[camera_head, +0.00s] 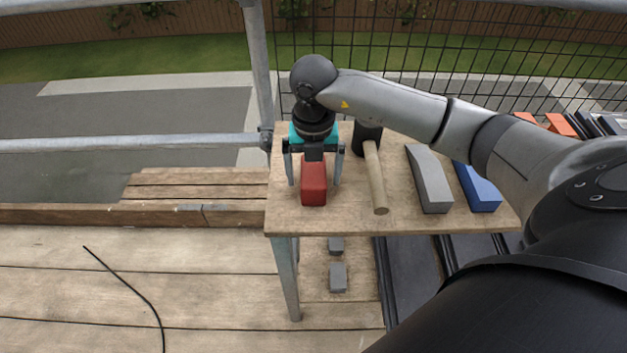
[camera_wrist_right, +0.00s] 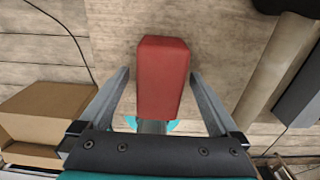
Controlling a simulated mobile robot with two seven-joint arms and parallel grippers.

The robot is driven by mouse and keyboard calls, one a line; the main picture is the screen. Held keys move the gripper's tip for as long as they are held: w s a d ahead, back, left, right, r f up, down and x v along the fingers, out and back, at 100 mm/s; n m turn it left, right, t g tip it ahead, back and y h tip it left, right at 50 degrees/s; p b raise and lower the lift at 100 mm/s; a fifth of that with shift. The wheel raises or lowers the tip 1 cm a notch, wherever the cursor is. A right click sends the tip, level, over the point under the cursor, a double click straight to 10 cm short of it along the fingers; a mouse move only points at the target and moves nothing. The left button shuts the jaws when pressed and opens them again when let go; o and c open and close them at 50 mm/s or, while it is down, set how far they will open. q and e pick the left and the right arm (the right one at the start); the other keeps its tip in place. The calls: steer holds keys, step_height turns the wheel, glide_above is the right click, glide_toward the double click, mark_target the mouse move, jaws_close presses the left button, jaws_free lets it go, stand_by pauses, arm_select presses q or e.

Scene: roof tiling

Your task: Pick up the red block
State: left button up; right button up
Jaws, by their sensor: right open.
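The red block (camera_head: 314,186) lies near the left end of the wooden table (camera_head: 335,222), close to its front edge. My right gripper (camera_head: 313,182) is above it, pointing down, with its two fingers apart on either side. In the right wrist view the red block (camera_wrist_right: 162,75) sits between the open fingers (camera_wrist_right: 160,76), with a visible gap on each side. Neither finger appears to touch it. How far the fingertips are above the tabletop is hard to tell. My left gripper is not in view.
A hammer (camera_head: 376,180) lies just right of the gripper, then a grey block (camera_head: 429,180) and a blue block (camera_head: 478,188). Scaffold poles (camera_head: 262,70) stand at the left. A cardboard box (camera_wrist_right: 45,115) shows in the wrist view.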

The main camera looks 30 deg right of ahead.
steer(key=shift+f, duration=0.1)
jaws_close()
stand_by(0.8)
